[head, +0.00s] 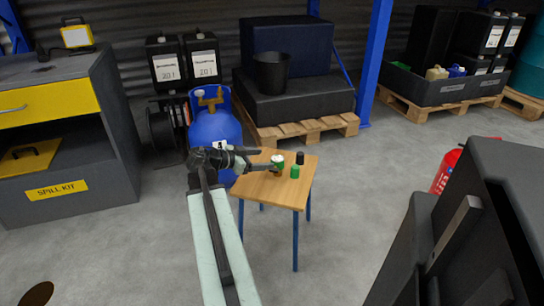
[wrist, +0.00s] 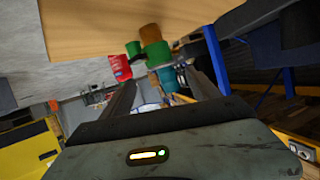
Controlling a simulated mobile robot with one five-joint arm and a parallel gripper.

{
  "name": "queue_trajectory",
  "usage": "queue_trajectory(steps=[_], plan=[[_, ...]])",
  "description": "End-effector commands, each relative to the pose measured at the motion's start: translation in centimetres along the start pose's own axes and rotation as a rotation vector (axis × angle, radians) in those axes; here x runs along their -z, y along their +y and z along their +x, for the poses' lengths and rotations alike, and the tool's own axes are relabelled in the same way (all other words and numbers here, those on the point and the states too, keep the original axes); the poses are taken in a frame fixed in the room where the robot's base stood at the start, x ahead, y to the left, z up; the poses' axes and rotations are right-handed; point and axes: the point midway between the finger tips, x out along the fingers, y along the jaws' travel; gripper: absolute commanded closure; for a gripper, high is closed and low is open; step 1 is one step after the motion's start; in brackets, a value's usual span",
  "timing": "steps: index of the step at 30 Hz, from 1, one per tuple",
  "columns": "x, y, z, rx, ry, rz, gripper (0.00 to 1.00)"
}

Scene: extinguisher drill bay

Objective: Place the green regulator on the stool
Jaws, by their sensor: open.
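The green regulator (head: 278,161), with a pale top and a brownish lower part, stands on the wooden top of the stool (head: 258,188). In the wrist view, which is upside down, the regulator (wrist: 157,53) shows beyond and between my fingers, its brown end against the stool top (wrist: 90,25). My gripper (head: 268,160) is open, with its fingers at the regulator; I cannot tell whether they touch it.
A small green cylinder (head: 295,171) and a black cylinder (head: 300,158) stand close to the right of the regulator. A blue gas bottle (head: 215,128) is behind my arm. A red extinguisher (head: 446,170) stands at right. The stool's front is bare.

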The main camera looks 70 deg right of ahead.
Motion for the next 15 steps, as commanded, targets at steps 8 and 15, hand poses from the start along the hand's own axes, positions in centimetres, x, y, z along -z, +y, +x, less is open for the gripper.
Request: queue_trajectory(steps=[8,15], plan=[[0.1,0.0,-3.8,0.000,0.000,0.001,0.29],[0.0,0.0,-3.9,-0.001,0.000,0.001,0.29]])
